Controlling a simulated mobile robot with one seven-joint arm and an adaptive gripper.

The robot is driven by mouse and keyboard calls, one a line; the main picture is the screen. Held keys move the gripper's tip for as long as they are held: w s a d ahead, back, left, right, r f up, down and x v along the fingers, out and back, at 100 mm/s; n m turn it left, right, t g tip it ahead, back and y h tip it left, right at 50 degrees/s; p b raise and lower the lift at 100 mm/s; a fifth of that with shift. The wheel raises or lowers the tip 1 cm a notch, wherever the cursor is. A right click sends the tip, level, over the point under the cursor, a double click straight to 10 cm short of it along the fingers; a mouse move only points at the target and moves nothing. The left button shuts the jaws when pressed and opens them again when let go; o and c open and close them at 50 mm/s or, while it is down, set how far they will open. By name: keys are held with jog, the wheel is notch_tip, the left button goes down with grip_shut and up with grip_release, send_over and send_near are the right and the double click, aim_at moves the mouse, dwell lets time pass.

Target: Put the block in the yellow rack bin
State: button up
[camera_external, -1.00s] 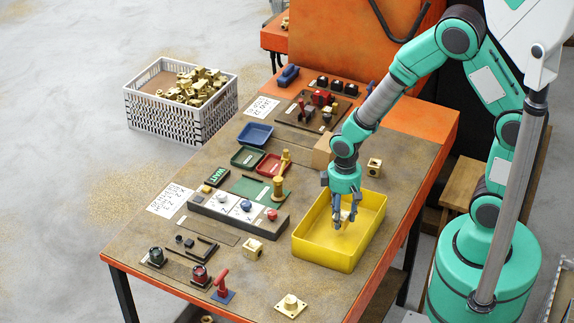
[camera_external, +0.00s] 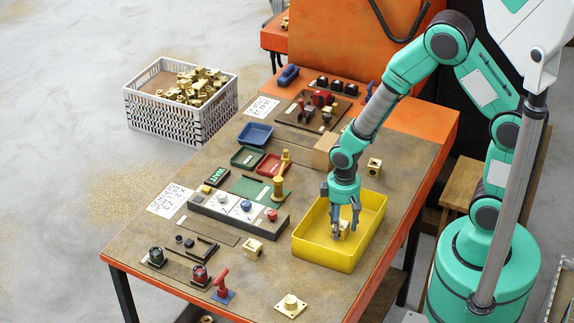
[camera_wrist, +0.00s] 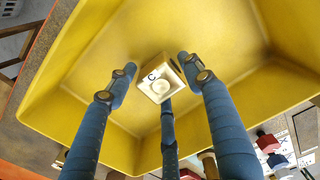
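The yellow bin (camera_external: 372,232) stands at the right side of the workbench. A brass block (camera_external: 343,229) with a pale round face and a letter C is inside it, low near the bin floor; whether it rests flat there is hard to tell. In the wrist view the block (camera_wrist: 159,78) shows between my fingertips, with visible gaps around it. My gripper (camera_external: 346,224) points down into the bin, its blue fingers spread around the block. My gripper in the wrist view (camera_wrist: 156,82) is open. The bin's yellow floor (camera_wrist: 225,50) fills most of that view.
Other brass parts stand near the bin: a block (camera_external: 253,247) to the left, another (camera_external: 375,167) behind, and a flanged piece (camera_external: 291,304) in front. A grey button panel (camera_external: 238,212) lies left of the bin. A white crate (camera_external: 170,120) of brass parts stands beyond the bench.

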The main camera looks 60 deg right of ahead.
jog(key=shift+r, duration=0.15)
notch_tip(320, 180, up, 12)
jog(key=p, duration=0.2)
dwell(0.7)
dwell(0.5)
notch_tip(320, 180, up, 19)
jog(key=t, duration=0.3)
send_over(341, 223)
jog(key=s, duration=0.5)
jog(key=s+r+t, duration=0.2)
jog(key=s+r, duration=0.8)
jog(key=s, duration=0.1)
jog(key=shift+s+d+r+t, duration=0.2)
jog(key=shift+d+r+t, duration=0.1)
jog(key=shift+d, duration=0.05)
jog(key=shift+f, duration=0.1)
